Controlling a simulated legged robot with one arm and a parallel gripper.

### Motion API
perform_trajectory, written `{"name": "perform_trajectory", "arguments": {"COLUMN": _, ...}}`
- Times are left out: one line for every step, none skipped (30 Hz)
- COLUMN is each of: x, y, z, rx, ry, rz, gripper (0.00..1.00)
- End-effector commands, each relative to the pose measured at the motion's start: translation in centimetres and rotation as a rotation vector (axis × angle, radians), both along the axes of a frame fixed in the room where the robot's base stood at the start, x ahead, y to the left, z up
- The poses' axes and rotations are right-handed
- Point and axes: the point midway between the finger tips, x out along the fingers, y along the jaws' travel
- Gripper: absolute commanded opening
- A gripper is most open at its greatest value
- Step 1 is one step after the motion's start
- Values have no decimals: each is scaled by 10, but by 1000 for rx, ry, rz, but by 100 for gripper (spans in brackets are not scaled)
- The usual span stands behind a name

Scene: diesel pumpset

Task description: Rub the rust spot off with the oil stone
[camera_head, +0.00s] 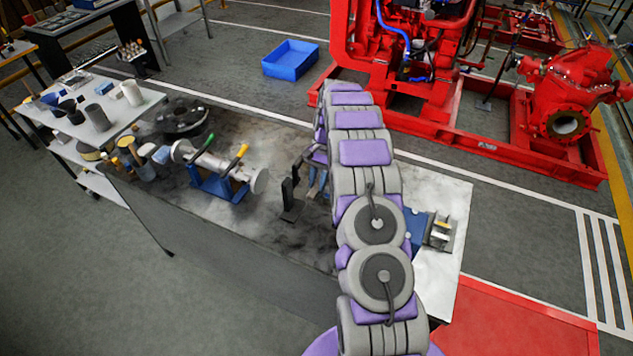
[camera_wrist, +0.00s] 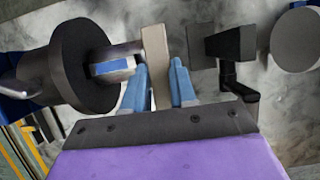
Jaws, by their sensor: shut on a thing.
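My gripper (camera_wrist: 160,75) has two blue fingers shut on a flat beige-grey bar, which looks like the oil stone (camera_wrist: 155,42). The bar stands up between the fingers and reaches past their tips. To its left in the wrist view is a dark round flange (camera_wrist: 84,66) with a light metal part and a blue patch (camera_wrist: 112,66). In the head view my gripper (camera_head: 315,185) is low over the bench, partly hidden by my arm, beside a black upright stand (camera_head: 290,195). I cannot make out the rust spot.
The bench (camera_head: 250,135) carries a metal shaft on a blue cradle (camera_head: 217,185), a dark disc (camera_head: 182,117) and several tools. A small fixture (camera_head: 440,232) stands at the right end. A side table (camera_head: 130,108) holds cylinders. Red pump machinery (camera_head: 565,95) stands behind.

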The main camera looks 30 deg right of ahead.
Motion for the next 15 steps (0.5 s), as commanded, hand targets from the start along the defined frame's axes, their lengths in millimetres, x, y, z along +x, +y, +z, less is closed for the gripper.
{"name": "perform_trajectory", "arguments": {"x": -3, "y": 2, "z": -2, "rx": 2, "ry": 6, "rz": 2, "gripper": 2}}
{"name": "perform_trajectory", "arguments": {"x": -4, "y": 4, "z": -2, "rx": 2, "ry": 6, "rz": 2, "gripper": 2}}
{"name": "perform_trajectory", "arguments": {"x": -5, "y": 6, "z": -1, "rx": 2, "ry": 7, "rz": 2, "gripper": 2}}
{"name": "perform_trajectory", "arguments": {"x": -7, "y": 7, "z": -1, "rx": 2, "ry": 7, "rz": 2, "gripper": 2}}
{"name": "perform_trajectory", "arguments": {"x": -8, "y": 9, "z": -1, "rx": 3, "ry": 8, "rz": 2, "gripper": 2}}
{"name": "perform_trajectory", "arguments": {"x": -10, "y": 11, "z": -1, "rx": 4, "ry": 10, "rz": 2, "gripper": 2}}
{"name": "perform_trajectory", "arguments": {"x": -12, "y": 13, "z": -2, "rx": 4, "ry": 10, "rz": 2, "gripper": 2}}
{"name": "perform_trajectory", "arguments": {"x": -13, "y": 15, "z": -2, "rx": 4, "ry": 10, "rz": 2, "gripper": 2}}
{"name": "perform_trajectory", "arguments": {"x": -14, "y": 16, "z": -2, "rx": 3, "ry": 9, "rz": 2, "gripper": 2}}
{"name": "perform_trajectory", "arguments": {"x": -15, "y": 17, "z": -1, "rx": 2, "ry": 9, "rz": 2, "gripper": 2}}
{"name": "perform_trajectory", "arguments": {"x": -15, "y": 18, "z": -1, "rx": 2, "ry": 9, "rz": 2, "gripper": 2}}
{"name": "perform_trajectory", "arguments": {"x": -15, "y": 19, "z": -1, "rx": 1, "ry": 8, "rz": 2, "gripper": 2}}
{"name": "perform_trajectory", "arguments": {"x": -15, "y": 19, "z": -1, "rx": 1, "ry": 8, "rz": 2, "gripper": 2}}
{"name": "perform_trajectory", "arguments": {"x": -15, "y": 19, "z": -1, "rx": 1, "ry": 8, "rz": 2, "gripper": 2}}
{"name": "perform_trajectory", "arguments": {"x": -14, "y": 19, "z": -1, "rx": 1, "ry": 7, "rz": 2, "gripper": 2}}
